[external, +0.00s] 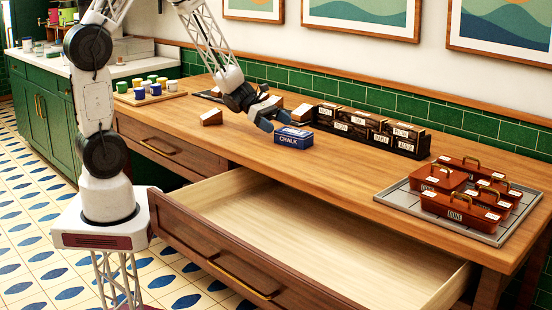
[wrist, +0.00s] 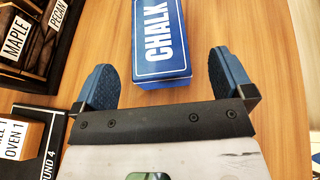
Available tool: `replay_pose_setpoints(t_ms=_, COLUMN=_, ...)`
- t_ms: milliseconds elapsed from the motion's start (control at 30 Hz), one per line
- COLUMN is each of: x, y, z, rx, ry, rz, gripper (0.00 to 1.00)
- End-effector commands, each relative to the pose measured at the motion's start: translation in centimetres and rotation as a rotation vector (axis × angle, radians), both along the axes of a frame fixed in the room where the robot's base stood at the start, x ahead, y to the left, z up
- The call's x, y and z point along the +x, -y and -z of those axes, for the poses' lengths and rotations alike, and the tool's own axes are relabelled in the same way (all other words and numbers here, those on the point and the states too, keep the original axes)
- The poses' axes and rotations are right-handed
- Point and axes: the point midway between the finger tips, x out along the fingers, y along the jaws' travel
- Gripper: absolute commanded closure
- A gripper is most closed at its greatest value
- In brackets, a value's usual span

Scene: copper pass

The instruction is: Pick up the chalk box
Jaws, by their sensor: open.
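The chalk box (external: 293,137) is a small blue box with white lettering reading "CHALK". It sits on the wooden worktop near the middle, behind the open drawer. In the wrist view the chalk box (wrist: 160,40) lies just ahead of the fingers, its near end close to the gap between them. My gripper (external: 270,116) is above the worktop at the box's left in the external view. In the wrist view my gripper (wrist: 168,76) is open, with one blue finger pad on each side and nothing between them except the box's near end. I cannot tell the exact height above the box.
Labelled dark boxes (external: 365,130) stand in a row behind the chalk box. A grey tray (external: 392,196) with several brown handled boxes is at the right. A wooden block (external: 211,117) lies left of my gripper. An open empty drawer (external: 320,235) juts out in front.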

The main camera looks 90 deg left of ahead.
Motion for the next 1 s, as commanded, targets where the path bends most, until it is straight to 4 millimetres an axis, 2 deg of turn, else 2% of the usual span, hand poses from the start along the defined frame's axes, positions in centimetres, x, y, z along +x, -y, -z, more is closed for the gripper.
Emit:
replay_pose_setpoints(t_ms=433, x=0.4, y=0.3, z=0.2, rx=0.0, ry=0.0, rz=0.001, gripper=0.01)
replay_pose_setpoints(t_ms=1000, x=3.9, y=2.6, z=1.9, rx=0.0, ry=0.0, rz=0.001, gripper=0.01)
